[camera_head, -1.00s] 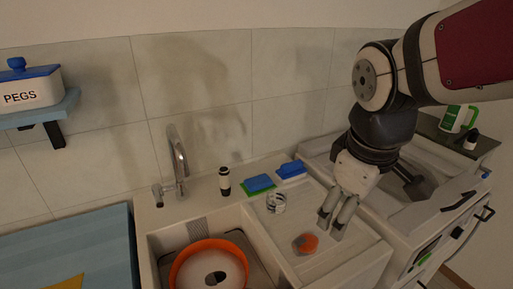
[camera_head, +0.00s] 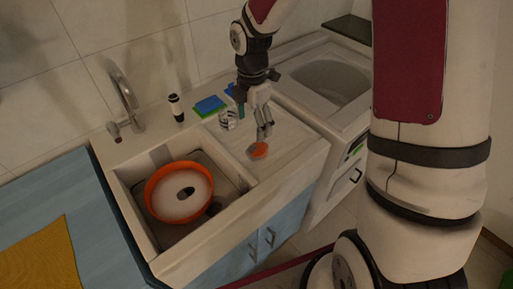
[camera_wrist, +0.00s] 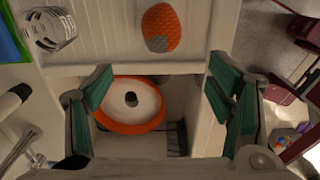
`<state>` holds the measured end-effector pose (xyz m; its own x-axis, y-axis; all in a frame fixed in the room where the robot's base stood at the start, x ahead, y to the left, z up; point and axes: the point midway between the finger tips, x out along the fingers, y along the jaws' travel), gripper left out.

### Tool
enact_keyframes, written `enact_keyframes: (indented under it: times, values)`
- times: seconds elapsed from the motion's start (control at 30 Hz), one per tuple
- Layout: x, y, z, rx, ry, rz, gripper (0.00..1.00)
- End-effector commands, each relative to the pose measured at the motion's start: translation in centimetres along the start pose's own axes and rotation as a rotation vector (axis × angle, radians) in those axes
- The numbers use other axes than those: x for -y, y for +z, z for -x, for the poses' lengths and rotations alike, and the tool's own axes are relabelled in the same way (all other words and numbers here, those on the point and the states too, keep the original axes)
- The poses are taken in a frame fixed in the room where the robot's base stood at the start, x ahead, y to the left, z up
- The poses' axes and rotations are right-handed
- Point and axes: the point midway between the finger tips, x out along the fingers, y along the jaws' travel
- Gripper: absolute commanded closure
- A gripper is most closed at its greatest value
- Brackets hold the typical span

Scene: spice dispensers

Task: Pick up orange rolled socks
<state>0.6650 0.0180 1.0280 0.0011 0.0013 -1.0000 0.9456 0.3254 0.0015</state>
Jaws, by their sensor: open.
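The orange rolled socks (camera_head: 257,150), orange with a grey part, lie on the ribbed white drainboard (camera_head: 290,140) right of the sink. In the wrist view the socks (camera_wrist: 161,28) are at the top centre, beyond the fingertips. My gripper (camera_head: 264,131) is just above and behind the socks in the head view. Its green-padded fingers (camera_wrist: 160,88) are wide apart in the wrist view, with nothing held between them. Whether a finger touches the socks cannot be told.
A orange-rimmed round bowl (camera_head: 180,191) sits in the sink basin. A patterned glass (camera_head: 228,120), sponges (camera_head: 209,104) and a dark-and-white bottle (camera_head: 176,107) stand behind the drainboard. A tap (camera_head: 124,100) rises at the sink's back. The drainboard's right side is clear.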

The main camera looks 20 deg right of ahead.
Motion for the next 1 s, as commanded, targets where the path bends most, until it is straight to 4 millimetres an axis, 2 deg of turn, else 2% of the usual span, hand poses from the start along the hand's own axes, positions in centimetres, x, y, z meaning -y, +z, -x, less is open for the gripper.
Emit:
enact_keyframes:
  times: [0.1,0.3,0.57,0.9,1.0]
  values:
    - [0.2,-0.1,-2.5,-0.002,-0.006,0.0,0.26]
    - [0.2,0.0,-5.8,-0.001,-0.005,0.0,0.26]
    - [0.1,0.1,-7.5,0.0,-0.002,-0.004,0.26]
    - [0.2,0.6,-11.7,0.0,-0.003,-0.002,0.26]
    - [0.2,0.7,-12.2,0.001,-0.003,-0.003,0.26]
